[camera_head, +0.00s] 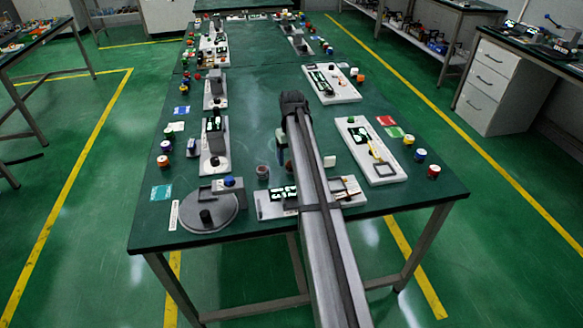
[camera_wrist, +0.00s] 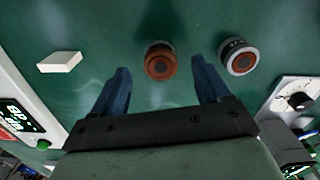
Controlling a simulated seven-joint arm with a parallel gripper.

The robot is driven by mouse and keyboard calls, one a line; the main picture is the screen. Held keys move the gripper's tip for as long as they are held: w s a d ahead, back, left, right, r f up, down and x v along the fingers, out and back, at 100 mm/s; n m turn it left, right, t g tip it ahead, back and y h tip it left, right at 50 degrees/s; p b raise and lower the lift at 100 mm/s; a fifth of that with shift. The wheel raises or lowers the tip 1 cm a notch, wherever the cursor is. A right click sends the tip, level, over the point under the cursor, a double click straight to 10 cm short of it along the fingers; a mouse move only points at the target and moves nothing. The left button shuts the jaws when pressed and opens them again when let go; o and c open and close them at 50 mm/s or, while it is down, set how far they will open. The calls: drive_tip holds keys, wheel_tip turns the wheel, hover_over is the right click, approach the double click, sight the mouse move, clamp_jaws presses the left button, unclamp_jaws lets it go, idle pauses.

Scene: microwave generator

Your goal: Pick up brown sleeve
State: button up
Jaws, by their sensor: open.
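The brown sleeve (camera_wrist: 160,61) is a short, reddish-brown round piece standing on the green table in the wrist view. In the head view, a brownish piece (camera_head: 287,166) shows only in part beside my arm. My gripper (camera_wrist: 160,70) is open and empty. Its two dark blue fingers point toward the sleeve, one tip on each side in the picture, with a clear gap to both. I cannot tell how high the fingertips are above the table. In the head view my arm hides most of the gripper.
A grey ring piece with a brown centre (camera_wrist: 238,57) stands right of the sleeve. A white block (camera_wrist: 60,62) lies to the left. Panels with a display (camera_wrist: 18,112) and a knob (camera_wrist: 298,100) flank the space. A grey round turntable (camera_head: 208,213) sits at the table's front left.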

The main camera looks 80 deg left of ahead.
drive_tip(key=shift+f, duration=1.95)
drive_tip(key=shift+c, duration=0.3)
drive_tip(key=c, duration=1.1)
